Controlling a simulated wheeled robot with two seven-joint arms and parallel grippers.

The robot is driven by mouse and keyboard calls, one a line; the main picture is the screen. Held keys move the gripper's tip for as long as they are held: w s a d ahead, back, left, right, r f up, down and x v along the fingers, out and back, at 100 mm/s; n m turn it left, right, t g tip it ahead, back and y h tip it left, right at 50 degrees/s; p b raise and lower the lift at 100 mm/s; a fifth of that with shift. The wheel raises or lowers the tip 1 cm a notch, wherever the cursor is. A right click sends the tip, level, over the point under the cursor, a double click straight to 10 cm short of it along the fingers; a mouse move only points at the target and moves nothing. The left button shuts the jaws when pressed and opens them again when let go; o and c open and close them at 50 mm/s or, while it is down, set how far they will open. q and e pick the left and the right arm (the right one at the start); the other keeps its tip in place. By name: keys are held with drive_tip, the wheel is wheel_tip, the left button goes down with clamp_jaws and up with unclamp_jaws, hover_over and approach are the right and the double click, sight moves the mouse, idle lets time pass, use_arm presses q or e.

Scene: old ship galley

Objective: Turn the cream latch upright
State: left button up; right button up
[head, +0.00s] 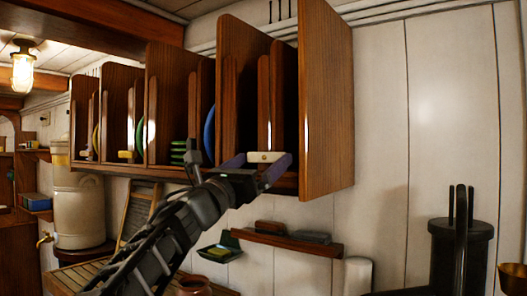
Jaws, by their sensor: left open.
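The cream latch (265,157) is a short, pale bar with a small dark dot, on the front of the wooden plate rack (328,110). It lies level, not upright. My left gripper (256,165) comes up from the lower left and is open. Its two fingers are at the latch, one near the left end and one near the right end. I cannot tell whether they touch it. The latch's lower edge is close to the gripper, which partly covers the rack behind. My right gripper is not clearly in view.
A yellow latch (127,154) sits further left on the rack. Below are a small wall shelf (290,243) and a green tray (219,252). A dark cylinder (462,262) stands at right.

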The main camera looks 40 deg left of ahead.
use_arm(q)
drive_tip(key=shift+x, duration=0.85)
drive_tip(key=shift+c, duration=0.6)
drive_tip(key=c, duration=1)
